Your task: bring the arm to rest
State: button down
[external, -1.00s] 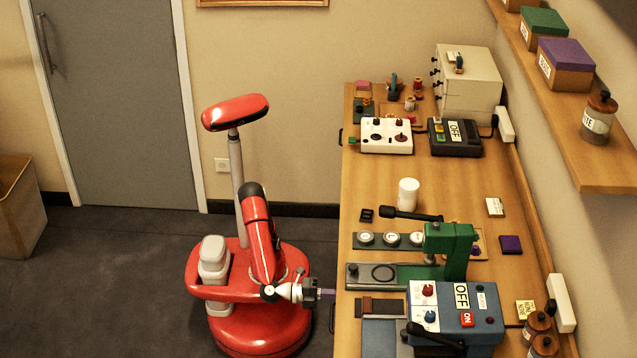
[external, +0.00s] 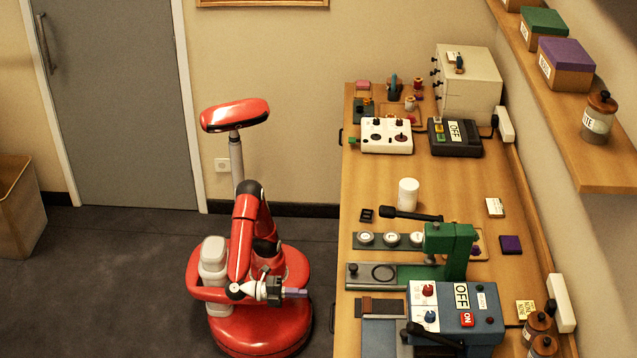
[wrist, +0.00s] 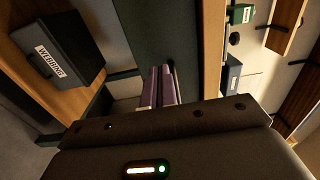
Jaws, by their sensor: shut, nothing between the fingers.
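My gripper (external: 297,293) is shut and empty. In the external view it is held in front of my red base, to the left of the table's (external: 347,215) edge and clear of it, pointing right. My arm is folded close over my base. In the wrist view the two purple fingers of my gripper (wrist: 160,86) lie side by side, pressed together.
The table carries a green press (external: 449,246), a blue box with OFF and ON labels (external: 456,308), a white container (external: 408,194) and other gear. A box marked WEBBING (wrist: 58,60) shows in the wrist view. The floor between my base and the door (external: 128,100) is clear.

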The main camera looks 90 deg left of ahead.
jog(key=shift+s, duration=1.25)
jog(key=w+a+f+n+g+y, duration=0.35)
jog(key=w+a, duration=0.35)
jog(key=a, duration=0.4)
jog(key=w+a+f+n+g+y, duration=0.25)
jog(key=w+a+g, duration=0.25)
jog(key=w+a, duration=0.4)
jog(key=s+a+f+n+g+h+p, duration=0.1)
jog(key=s+a+n+g+h, duration=0.1)
jog(key=a+n, duration=0.4)
jog(key=s+a+f+n+g+h+p, duration=0.1)
jog(key=s+a+n+h, duration=0.3)
jog(key=a, duration=1.3)
jog(key=shift+s+a+f+n+g, duration=0.25)
jog(key=shift+s+n+g, duration=0.2)
jog(key=shift+s+n, duration=0.7)
jog(key=shift+s, duration=0.1)
